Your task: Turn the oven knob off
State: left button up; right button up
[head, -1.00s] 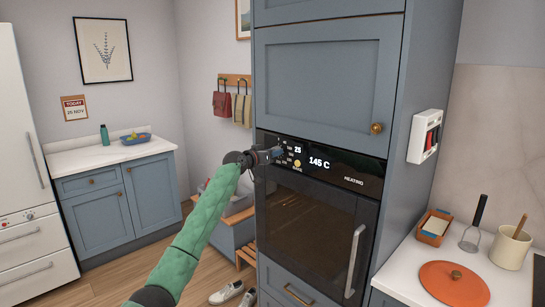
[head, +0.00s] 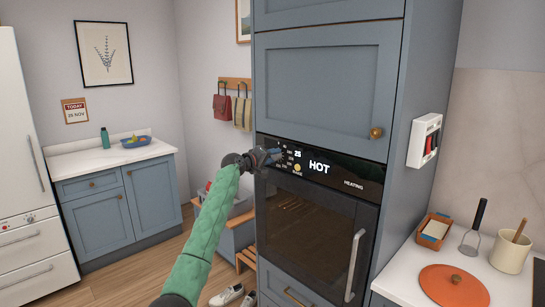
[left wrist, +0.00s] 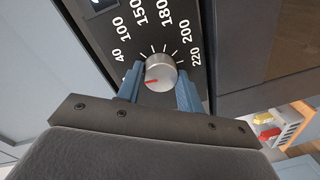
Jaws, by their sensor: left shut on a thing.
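The oven (head: 312,230) is built into a tall blue cabinet. Its black panel shows HOT, a small 25 and HEATING. The round silver oven knob (left wrist: 160,72) shows in the left wrist view, with a printed scale from 40 to 220 around it. Its red mark points left and slightly down, below the 40; what is printed there is hidden by a finger. My left gripper (left wrist: 160,84) is shut on the knob, one blue finger on each side. In the head view my left gripper (head: 275,155) hides the knob at the panel's left end. My right gripper is out of view.
A vertical oven door handle (head: 355,262) is below the panel. At right, a counter holds an orange lid (head: 453,286), a utensil pot (head: 510,250) and a small tray (head: 434,231). A switch box (head: 425,141) is on the cabinet side. Shoes lie on the floor.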

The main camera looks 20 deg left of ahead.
pick_arm(q)
jog(key=shift+a+r+n, duration=0.1)
jog(key=shift+n, duration=0.5)
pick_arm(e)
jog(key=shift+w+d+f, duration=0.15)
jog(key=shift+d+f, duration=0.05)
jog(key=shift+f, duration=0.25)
pick_arm(q)
jog(key=o, duration=1)
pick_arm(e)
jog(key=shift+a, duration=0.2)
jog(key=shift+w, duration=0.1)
